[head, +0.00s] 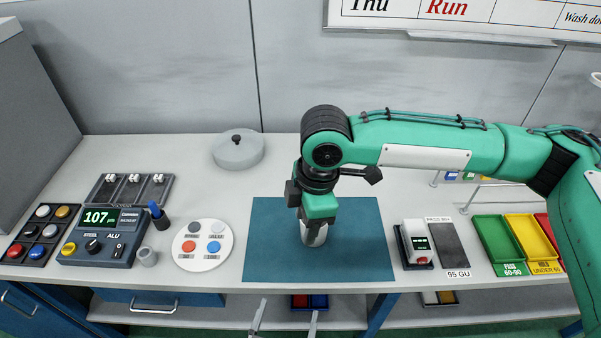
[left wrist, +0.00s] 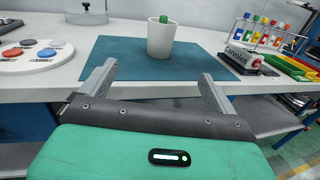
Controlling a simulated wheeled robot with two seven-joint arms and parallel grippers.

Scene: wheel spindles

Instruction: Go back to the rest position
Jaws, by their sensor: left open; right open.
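My right gripper (head: 316,222) hangs down over the blue-green mat (head: 268,255). Its fingers are hard to make out against the pale cup (head: 313,240) beneath it in the head view. In the left wrist view the white cup (left wrist: 161,42) stands upright on the mat (left wrist: 110,65), with a green piece (left wrist: 164,19) showing at its rim; my right gripper does not show there. My left gripper (head: 287,305) is low at the front edge of the bench, its two fingers apart and nothing between them. Its fingers also show in the left wrist view (left wrist: 157,76).
A gauge box (head: 104,237), a round plate of coloured discs (head: 202,245) and a button panel (head: 43,234) stand at the left. A grey lidded dish (head: 238,152) is at the back. A small white device (head: 415,243) and coloured trays (head: 500,240) are at the right.

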